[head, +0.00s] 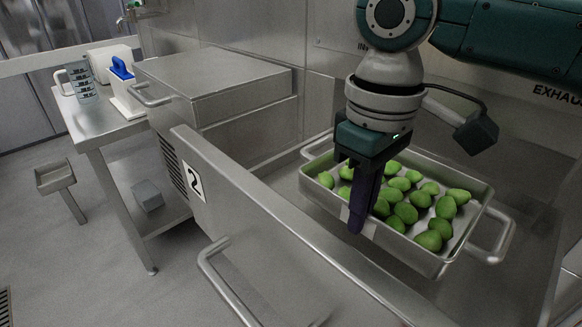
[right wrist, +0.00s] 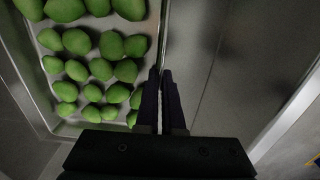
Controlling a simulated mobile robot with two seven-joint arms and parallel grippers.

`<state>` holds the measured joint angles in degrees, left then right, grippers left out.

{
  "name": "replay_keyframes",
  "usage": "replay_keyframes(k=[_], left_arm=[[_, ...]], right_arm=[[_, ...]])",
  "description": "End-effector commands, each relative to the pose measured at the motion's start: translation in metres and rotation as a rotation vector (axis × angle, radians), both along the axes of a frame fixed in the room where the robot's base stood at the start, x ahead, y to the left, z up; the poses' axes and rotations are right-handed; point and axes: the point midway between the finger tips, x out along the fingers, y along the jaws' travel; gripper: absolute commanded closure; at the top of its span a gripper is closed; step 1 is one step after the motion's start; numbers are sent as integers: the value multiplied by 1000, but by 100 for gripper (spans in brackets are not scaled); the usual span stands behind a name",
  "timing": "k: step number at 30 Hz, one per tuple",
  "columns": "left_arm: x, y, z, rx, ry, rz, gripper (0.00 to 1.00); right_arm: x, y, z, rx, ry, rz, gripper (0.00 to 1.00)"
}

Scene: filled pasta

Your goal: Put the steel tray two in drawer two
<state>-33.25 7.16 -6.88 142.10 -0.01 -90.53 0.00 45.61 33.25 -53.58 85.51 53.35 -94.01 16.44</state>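The steel tray (head: 407,246), full of green filled pasta pieces (head: 405,212), is inside the outline of the open drawer two (head: 262,222), whose front bears a "2" label. I cannot tell whether the tray rests on the drawer floor. Its handle (head: 492,238) sticks out at the right. My right gripper (head: 361,212) points down at the tray's near wall. In the right wrist view, its fingers (right wrist: 161,100) stand close together on either side of the tray's rim (right wrist: 161,40), shut on it. The fingers hide part of the wall. My left gripper is not in view.
A closed steel unit (head: 215,80) stands left of the drawer. A side table (head: 95,118) holds a measuring jug (head: 82,82) and a white container with a blue handle (head: 122,70). The drawer's handle (head: 222,285) juts forward. The floor at left is mostly clear.

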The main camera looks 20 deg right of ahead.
Motion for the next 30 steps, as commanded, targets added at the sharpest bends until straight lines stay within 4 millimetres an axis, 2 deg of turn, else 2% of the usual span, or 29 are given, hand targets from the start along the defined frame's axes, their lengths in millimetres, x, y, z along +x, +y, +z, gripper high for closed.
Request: replay_keyframes(k=[9, 20, 21, 27, 28, 30], left_arm=[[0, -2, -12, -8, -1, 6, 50], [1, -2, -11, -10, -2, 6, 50], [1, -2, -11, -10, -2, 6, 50], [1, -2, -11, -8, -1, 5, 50], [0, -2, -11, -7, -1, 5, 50], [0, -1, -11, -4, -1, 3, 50]], right_arm=[[0, -1, -38, -1, -2, -1, 100], [0, 0, -41, 0, -2, -1, 100], [0, 0, -41, -1, -1, 0, 92], [0, 0, -41, -1, -1, -1, 69], [0, 0, -41, -1, -1, -1, 66], [0, 0, -41, -1, -1, -1, 65]])
